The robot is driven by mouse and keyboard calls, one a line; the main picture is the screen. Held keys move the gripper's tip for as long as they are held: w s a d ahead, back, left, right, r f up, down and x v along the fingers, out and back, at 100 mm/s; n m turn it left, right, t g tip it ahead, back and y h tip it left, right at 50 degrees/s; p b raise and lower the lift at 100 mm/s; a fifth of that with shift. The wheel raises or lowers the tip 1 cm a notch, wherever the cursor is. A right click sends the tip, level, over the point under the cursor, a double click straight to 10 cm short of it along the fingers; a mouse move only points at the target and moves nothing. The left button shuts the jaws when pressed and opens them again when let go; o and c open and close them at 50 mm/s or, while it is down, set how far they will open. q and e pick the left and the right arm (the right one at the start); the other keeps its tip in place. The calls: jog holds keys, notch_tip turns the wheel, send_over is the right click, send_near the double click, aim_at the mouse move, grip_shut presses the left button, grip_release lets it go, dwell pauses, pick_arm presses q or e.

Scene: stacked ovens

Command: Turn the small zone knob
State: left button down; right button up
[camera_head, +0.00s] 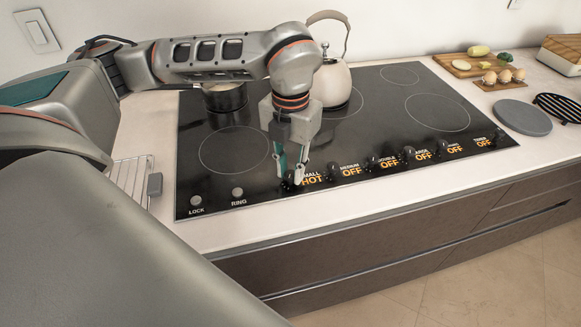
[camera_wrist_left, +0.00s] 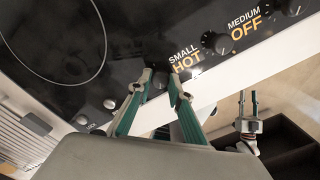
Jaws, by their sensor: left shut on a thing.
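The small zone knob (camera_head: 288,183) is a dark round knob on the front edge of the black cooktop (camera_head: 240,190), left of the label "SMALL HOT". My left gripper (camera_head: 290,178) comes down over it from above. Its two teal-backed fingers are shut on the knob, one on each side. In the left wrist view the knob (camera_wrist_left: 160,80) shows between the fingertips, partly hidden by them. My right gripper (camera_wrist_left: 248,96) appears small in the left wrist view, in front of the counter, with its fingers apart and nothing between them.
Several more knobs, labelled OFF, run along the edge to the right, starting with the medium knob (camera_head: 334,168). A cream kettle (camera_head: 332,82) and a dark pot (camera_head: 226,97) stand on the back burners. A wire rack (camera_head: 130,178) lies left of the cooktop.

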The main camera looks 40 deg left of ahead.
aim_at(290, 174)
pick_arm(q)
jog(key=c, duration=1.8)
grip_release()
jog(key=shift+c, duration=0.2)
jog(key=shift+r, duration=0.15)
notch_tip(290, 174, up, 12)
jog(key=shift+s+f, duration=0.15)
jog(key=shift+f, duration=0.05)
